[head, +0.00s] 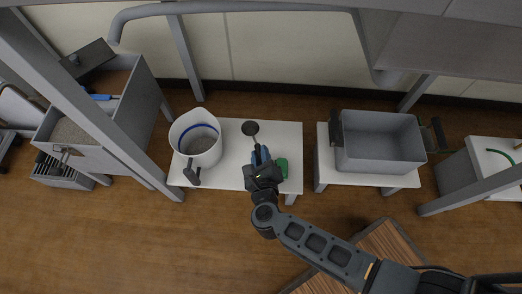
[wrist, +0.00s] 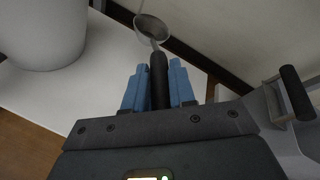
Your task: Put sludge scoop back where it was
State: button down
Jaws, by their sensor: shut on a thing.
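The sludge scoop has a round metal bowl (wrist: 152,27) and a dark handle (wrist: 158,72). My gripper (wrist: 159,88) is shut on the handle, with one blue finger on each side. The bowl points forward, away from my gripper. In the head view the scoop (head: 250,128) is over the white table, and my gripper (head: 261,156) is over the table's front part. I cannot tell whether the scoop touches the table top.
A white bucket (head: 184,158) with a blue ring inside stands on the white table (head: 228,179), left of the scoop. A green object (head: 282,168) lies right of my gripper. A grey bin (head: 380,166) stands on another table at right. A grey cabinet (head: 147,98) stands at left.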

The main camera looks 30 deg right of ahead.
jog(key=shift+f+b, duration=2.65)
jog(key=shift+f, duration=0.4)
jog(key=shift+f+b, duration=0.55)
jog(key=shift+f, duration=0.05)
jog(key=c, duration=0.8)
grip_release()
jog(key=shift+c, duration=0.2)
